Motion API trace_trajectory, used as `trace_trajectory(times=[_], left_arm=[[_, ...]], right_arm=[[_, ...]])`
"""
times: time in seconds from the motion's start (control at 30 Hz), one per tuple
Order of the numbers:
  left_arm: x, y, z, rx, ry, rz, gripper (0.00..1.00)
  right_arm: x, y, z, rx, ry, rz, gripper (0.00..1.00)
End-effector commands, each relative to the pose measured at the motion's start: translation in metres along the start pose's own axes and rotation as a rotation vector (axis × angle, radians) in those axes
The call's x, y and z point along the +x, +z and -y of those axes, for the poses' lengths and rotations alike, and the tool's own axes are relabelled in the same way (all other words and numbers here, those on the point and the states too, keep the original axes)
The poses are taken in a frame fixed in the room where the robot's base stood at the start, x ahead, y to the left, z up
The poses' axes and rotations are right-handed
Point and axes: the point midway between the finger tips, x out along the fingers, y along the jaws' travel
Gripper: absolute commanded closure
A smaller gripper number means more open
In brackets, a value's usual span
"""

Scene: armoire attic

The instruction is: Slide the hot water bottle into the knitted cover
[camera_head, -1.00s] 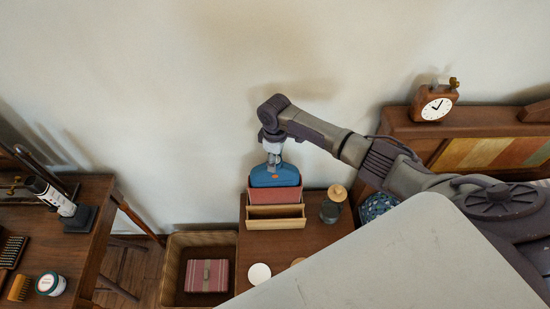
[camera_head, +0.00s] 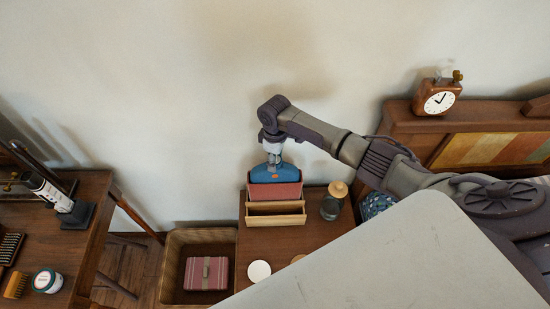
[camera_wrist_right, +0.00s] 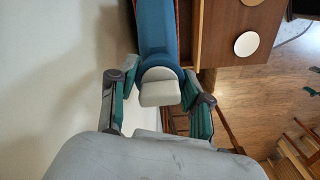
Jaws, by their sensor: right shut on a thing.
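The blue hot water bottle (camera_head: 270,174) stands upright with its lower part inside the open top of the reddish knitted cover (camera_head: 275,191). The cover stands in a wooden holder (camera_head: 276,220) on a small brown cabinet. My right gripper (camera_head: 272,158) is above the bottle, shut on its top end. In the right wrist view the gripper (camera_wrist_right: 160,100) has its fingers either side of the bottle's pale grey neck and stopper (camera_wrist_right: 160,88), with the blue body (camera_wrist_right: 156,30) beyond. How deep the bottle sits is hidden by the cover. My left gripper is not in view.
A glass jar with a wooden knob (camera_head: 331,205) and a white disc (camera_head: 259,271) are on the cabinet (camera_head: 295,241). The wall is close behind. A basket (camera_head: 173,270) with a pink striped box is at left. A clock (camera_head: 438,98) stands on the headboard at right.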

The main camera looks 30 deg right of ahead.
Motion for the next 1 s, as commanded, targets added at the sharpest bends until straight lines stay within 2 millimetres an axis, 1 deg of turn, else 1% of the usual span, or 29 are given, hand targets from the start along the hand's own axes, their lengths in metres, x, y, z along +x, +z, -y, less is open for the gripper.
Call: trace_trajectory(times=[0.3, 1.0], left_arm=[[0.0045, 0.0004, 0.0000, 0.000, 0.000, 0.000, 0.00], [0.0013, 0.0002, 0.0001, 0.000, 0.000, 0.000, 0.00]], right_arm=[[0.0048, -0.0018, -0.0009, 0.000, 0.002, -0.005, 1.00], [0.0040, -0.0018, -0.0009, 0.000, 0.002, -0.005, 1.00]])
